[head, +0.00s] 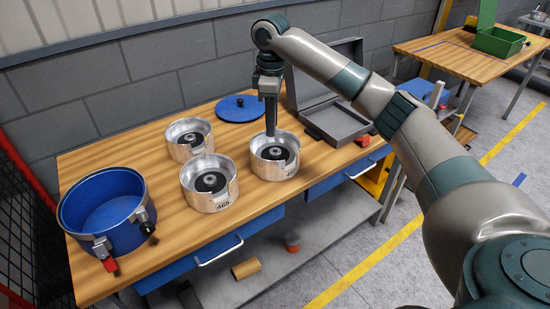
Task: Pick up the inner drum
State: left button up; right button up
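Three silver drums stand on the wooden workbench, each with a dark round hub inside: a rear one (175,146), a front one (199,199) and a right one (259,169). The front and right drums carry printed numbers on their outer walls. My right gripper (270,134) points straight down at the right drum, with its fingertips at the far part of the rim. The fingers look narrow and close together; I cannot tell whether they grip the drum wall. The right drum stands upright on the bench. My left gripper is out of view.
A blue pot (75,205) with side clamps stands at the bench's left end. A blue lid (240,108) lies at the back. An open grey case (340,128) sits right of my gripper. A second bench (450,58) holds a green box (497,42).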

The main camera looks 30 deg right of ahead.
jog(key=p, duration=0.2)
send_over(272, 162)
jog(key=f, duration=0.9)
jog(key=shift+w+d, duration=0.2)
jog(key=shift+w, duration=0.15)
jog(key=shift+s+f+p, duration=0.2)
jog(key=shift+f+p, duration=0.35)
jog(key=shift+p, duration=0.15)
notch_tip(272, 162, down, 3)
jog(key=shift+a+p, duration=0.15)
jog(key=shift+p, duration=0.55)
jog(key=shift+f, duration=0.5)
grip_shut()
